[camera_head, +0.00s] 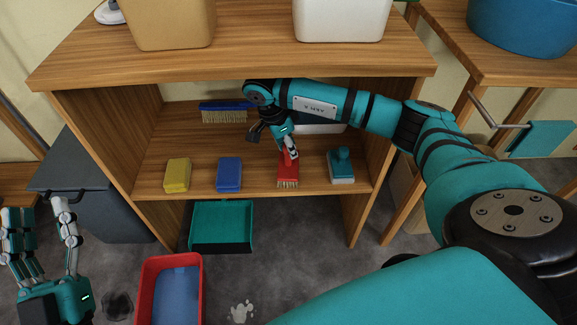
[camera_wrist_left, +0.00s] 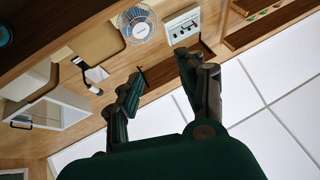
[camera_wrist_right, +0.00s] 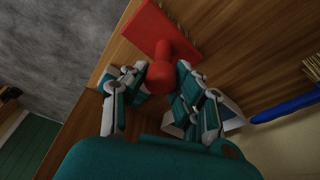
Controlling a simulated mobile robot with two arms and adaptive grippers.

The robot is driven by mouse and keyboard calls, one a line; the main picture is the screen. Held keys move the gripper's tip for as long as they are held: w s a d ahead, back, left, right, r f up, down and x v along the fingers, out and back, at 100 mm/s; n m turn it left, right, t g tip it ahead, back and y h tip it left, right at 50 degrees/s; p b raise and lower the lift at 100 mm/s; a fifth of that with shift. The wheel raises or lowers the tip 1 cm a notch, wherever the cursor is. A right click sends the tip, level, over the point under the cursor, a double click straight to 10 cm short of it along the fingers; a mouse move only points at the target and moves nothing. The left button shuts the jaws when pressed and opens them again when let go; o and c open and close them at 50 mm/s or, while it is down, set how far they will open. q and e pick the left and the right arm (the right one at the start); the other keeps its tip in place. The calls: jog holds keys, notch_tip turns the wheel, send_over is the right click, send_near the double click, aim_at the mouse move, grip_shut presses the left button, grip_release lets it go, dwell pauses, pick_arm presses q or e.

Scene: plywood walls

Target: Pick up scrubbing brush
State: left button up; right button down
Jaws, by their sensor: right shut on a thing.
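A red scrubbing brush (camera_head: 288,172) with pale bristles is at the front of the wooden shelf, between a blue sponge (camera_head: 229,174) and a teal knobbed brush or scrubber (camera_head: 341,166). In the right wrist view the red brush (camera_wrist_right: 163,38) shows its flat head and round-ended handle. My right gripper (camera_head: 289,148) is shut on its handle, with fingers on both sides. I cannot tell whether the brush touches the shelf. My left gripper (camera_head: 42,207) is open and empty at the lower left, away from the shelf.
A yellow sponge (camera_head: 177,175) and a blue-backed brush (camera_head: 226,112) lie on the shelf. The shelf top (camera_head: 255,55) is close above my right arm. A teal dustpan (camera_head: 221,222) and red-rimmed bin (camera_head: 195,262) stand on the floor. A dark grey box (camera_head: 95,185) is at left.

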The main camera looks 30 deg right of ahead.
jog(key=shift+r, duration=0.15)
jog(key=shift+r, duration=0.2)
jog(key=shift+r+p, duration=0.45)
jog(key=shift+r, duration=0.1)
jog(key=s+a, duration=0.2)
jog(key=s, duration=0.1)
jog(key=s+a+p, duration=0.1)
jog(key=shift+s, duration=0.3)
pick_arm(q)
notch_tip(320, 180, down, 16)
jog(key=a+g+y+p, duration=0.2)
jog(key=g+y, duration=0.1)
jog(key=g, duration=0.7)
jog(key=shift+a, duration=0.2)
pick_arm(e)
jog(key=s+a, duration=0.6)
jog(key=s, duration=0.4)
jog(key=shift+s+a+f, duration=0.15)
jog(key=shift+s+a, duration=0.1)
jog(key=shift+s, duration=0.1)
pick_arm(q)
jog(key=shift+s+r, duration=0.1)
pick_arm(e)
jog(key=c, duration=1.6)
grip_release()
jog(key=shift+c, duration=0.2)
jog(key=c, duration=0.4)
